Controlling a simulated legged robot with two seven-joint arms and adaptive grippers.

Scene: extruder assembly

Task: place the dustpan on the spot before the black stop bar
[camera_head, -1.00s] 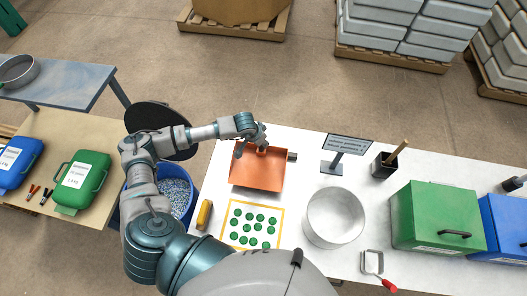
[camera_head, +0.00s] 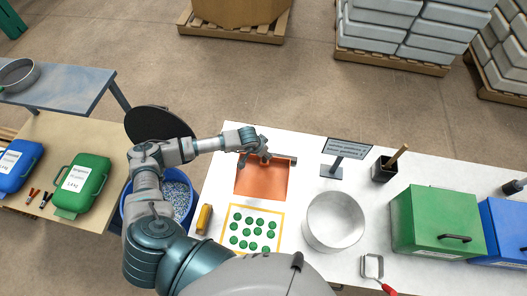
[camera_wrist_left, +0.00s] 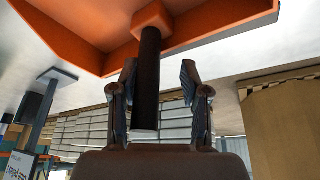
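The orange dustpan (camera_head: 262,180) is on the white table near its back edge, behind the sheet with green dots. My left gripper (camera_head: 262,155) is at the handle end. In the wrist view its two fingers (camera_wrist_left: 157,85) stand apart on either side of the handle, with a clear gap at the right finger. My right gripper is out of view.
A white round bin (camera_head: 334,220), a sign on a stand (camera_head: 346,149) and a black cup with a brush (camera_head: 384,168) stand to the right. The dotted yellow-edged sheet (camera_head: 250,229) lies in front, with a yellow block (camera_head: 204,217) beside it.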

